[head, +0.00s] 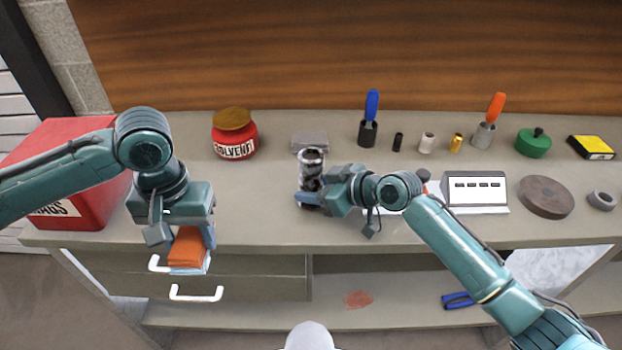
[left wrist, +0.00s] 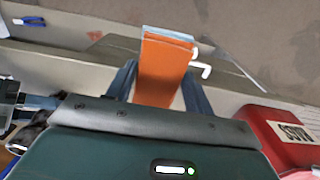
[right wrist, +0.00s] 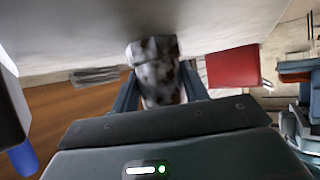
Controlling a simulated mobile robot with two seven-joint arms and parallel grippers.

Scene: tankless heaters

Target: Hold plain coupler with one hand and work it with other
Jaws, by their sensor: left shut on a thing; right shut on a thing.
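The coupler (head: 311,160) is a shiny metal piece with dark blotches and a wider collar at one end. My right gripper (head: 316,192) is shut on it and holds it upright over the bench. In the right wrist view the coupler (right wrist: 157,78) sits between the two fingers. My left gripper (head: 190,232) is shut on a folded orange cloth (head: 188,248) with a pale blue layer, in front of the bench's front edge. The cloth (left wrist: 162,68) also shows between the fingers in the left wrist view. The cloth and the coupler are well apart.
A red box (head: 75,165) and a red solvent jar (head: 234,138) stand on the bench's left. Brushes, small cylinders, a green can (head: 533,143) and a white device (head: 476,190) are on the right. Drawer handles (head: 196,294) are below the cloth.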

